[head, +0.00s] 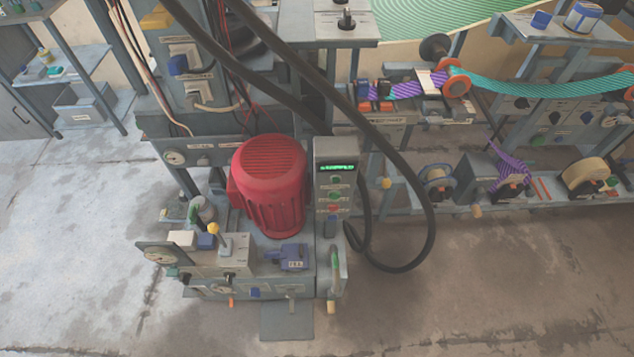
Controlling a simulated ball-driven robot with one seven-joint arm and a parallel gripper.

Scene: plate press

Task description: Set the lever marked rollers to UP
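No marking reading "rollers" is legible, so I cannot tell which lever it is. A lever with a yellow ball knob (213,229) stands on the grey panel at the front left of the machine. A green-handled lever (335,257) stands nearly upright at the front right corner, below the control box. My gripper is not in view.
A red motor (268,185) stands in the middle of the machine. A control box (335,190) with a green display is beside it. A thick black hose (432,225) loops down on the right. A blue block (292,257) sits before the motor. Floor at left and front is clear.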

